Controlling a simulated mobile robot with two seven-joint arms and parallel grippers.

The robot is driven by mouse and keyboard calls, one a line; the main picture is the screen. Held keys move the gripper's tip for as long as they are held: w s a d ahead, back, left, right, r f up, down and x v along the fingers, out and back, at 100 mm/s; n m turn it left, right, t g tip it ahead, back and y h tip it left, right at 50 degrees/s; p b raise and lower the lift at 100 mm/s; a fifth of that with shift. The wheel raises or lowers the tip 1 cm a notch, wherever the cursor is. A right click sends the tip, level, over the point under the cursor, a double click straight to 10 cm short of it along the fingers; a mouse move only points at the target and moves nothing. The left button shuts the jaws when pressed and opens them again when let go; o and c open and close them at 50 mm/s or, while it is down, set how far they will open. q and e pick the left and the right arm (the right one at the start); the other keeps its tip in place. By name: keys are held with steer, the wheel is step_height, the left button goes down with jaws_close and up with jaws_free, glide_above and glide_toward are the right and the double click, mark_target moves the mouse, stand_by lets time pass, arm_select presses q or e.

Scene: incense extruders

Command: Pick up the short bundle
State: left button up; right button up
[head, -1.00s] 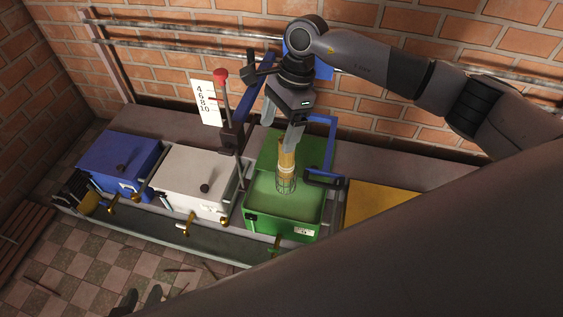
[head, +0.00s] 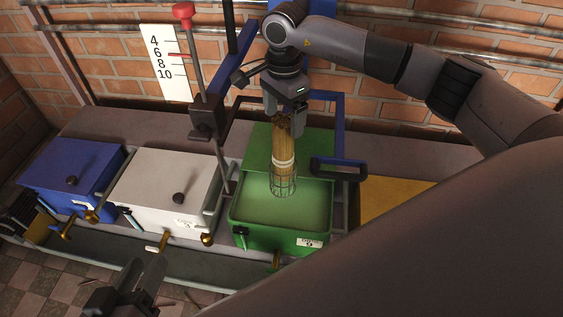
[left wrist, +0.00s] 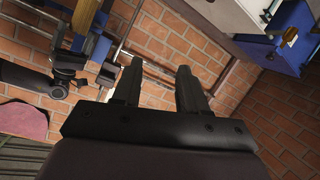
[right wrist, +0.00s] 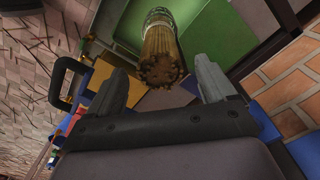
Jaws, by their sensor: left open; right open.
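A tan bundle of sticks (head: 283,147) with a pale band stands upright, its lower end in a wire basket (head: 283,182) at the green box (head: 265,220). I cannot tell its length against others. My right gripper (head: 284,104) is open at the bundle's top end, pointing down. In the right wrist view, the bundle's dark-tipped stick ends (right wrist: 162,70) face the camera between the open fingers. No grip on it shows. My left gripper (head: 142,272) is open and empty at the lower left, far from the bundle; its spread fingers show in the left wrist view (left wrist: 160,68).
A white box (head: 165,190) and a blue box (head: 70,175) stand left of the green one, with a yellow surface (head: 390,205) to its right. A red-knobbed lever (head: 190,60) rises beside a number scale (head: 163,62). Blue frame bars (head: 340,130) stand close behind my right gripper.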

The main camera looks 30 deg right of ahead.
mark_target(283, 137)
steer(key=shift+f, duration=0.65)
step_height(283, 137, down, 5)
steer(key=shift+s+a+r+b, duration=0.1)
steer(key=shift+r+b, duration=0.1)
steer(key=shift+b, duration=1.05)
steer(key=shift+f, duration=0.55)
steer(key=shift+r, duration=0.1)
jaws_close()
arm_select(q)
steer(key=shift+s+a+f+m+t+y, duration=0.15)
steer(key=shift+a+m+t+y, duration=0.25)
steer(key=shift+a, duration=0.35)
